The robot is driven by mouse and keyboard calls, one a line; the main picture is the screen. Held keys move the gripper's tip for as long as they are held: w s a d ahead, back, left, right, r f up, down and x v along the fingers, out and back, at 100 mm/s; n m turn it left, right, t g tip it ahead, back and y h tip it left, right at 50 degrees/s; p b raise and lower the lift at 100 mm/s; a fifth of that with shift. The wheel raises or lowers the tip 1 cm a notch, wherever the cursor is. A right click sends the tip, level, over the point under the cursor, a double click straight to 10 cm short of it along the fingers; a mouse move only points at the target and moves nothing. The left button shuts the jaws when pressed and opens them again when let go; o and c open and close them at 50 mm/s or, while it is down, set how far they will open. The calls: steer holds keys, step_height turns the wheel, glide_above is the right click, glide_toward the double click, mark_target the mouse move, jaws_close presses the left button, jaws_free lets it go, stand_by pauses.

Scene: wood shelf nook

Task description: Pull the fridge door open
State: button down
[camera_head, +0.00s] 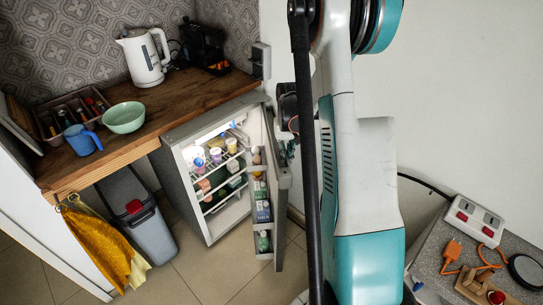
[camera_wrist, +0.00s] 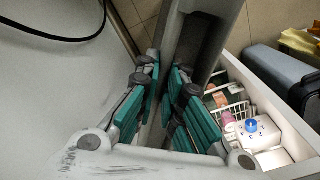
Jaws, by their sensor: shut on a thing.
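The small grey fridge (camera_head: 185,180) stands under the wooden counter, and its lit inside with wire shelves shows. The fridge door (camera_head: 283,198) stands open, swung out to the right, with bottles and cartons in its racks. In the wrist view the door (camera_wrist: 182,28) runs up between the fingers. My gripper (camera_wrist: 168,88) has teal finger pads on both sides of it and is shut on it. Whether the pads hold a handle or the door's edge is unclear. In the head view my arm hides most of the gripper.
A grey bin (camera_head: 145,225) with yellow towels (camera_head: 97,240) hanging beside it stands left of the fridge. The counter (camera_head: 180,95) holds a kettle (camera_head: 144,58), green bowl (camera_head: 124,117) and blue mug (camera_head: 82,139). A grey side table (camera_head: 440,238) is at right. Tiled floor (camera_head: 215,272) is free in front.

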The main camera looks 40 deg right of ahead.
steer(key=s+d+n, duration=0.3)
steer(key=d+n, duration=0.1)
steer(key=d, duration=0.9)
steer(key=shift+s+d+n, duration=0.3)
steer(key=shift+d, duration=0.05)
steer(key=c, duration=1.7)
jaws_free()
step_height(320, 180, up, 12)
steer(key=shift+a, duration=0.1)
